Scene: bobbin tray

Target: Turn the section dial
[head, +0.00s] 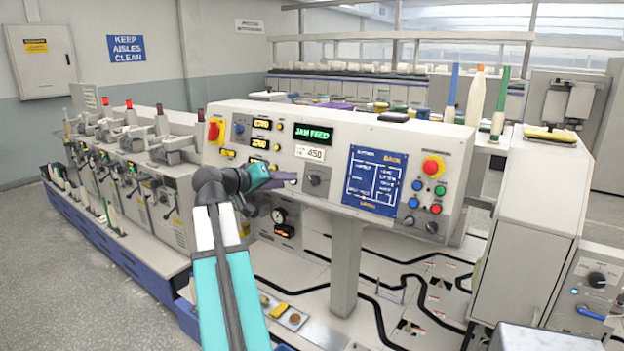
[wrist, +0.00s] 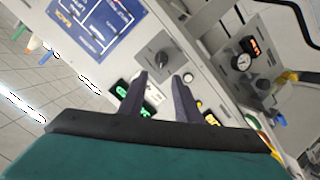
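A black dial (head: 314,180) sits on the sloping cream control panel (head: 335,130), below the green JAM FEED display (head: 313,133) and a white 450 label. I cannot read a section label on it. My gripper (head: 291,178) is just left of this dial in the head view. In the wrist view the dial (wrist: 158,63) lies just beyond the gap between my two fingertips (wrist: 160,80). The fingers are apart with nothing between them, and I see no contact with the dial.
A blue screen (head: 376,180), colored buttons and a red emergency knob (head: 433,166) are on the right of the panel. A lower box with a gauge (head: 279,215) is beneath my gripper. Another black knob (head: 432,227) sits at the panel's lower right.

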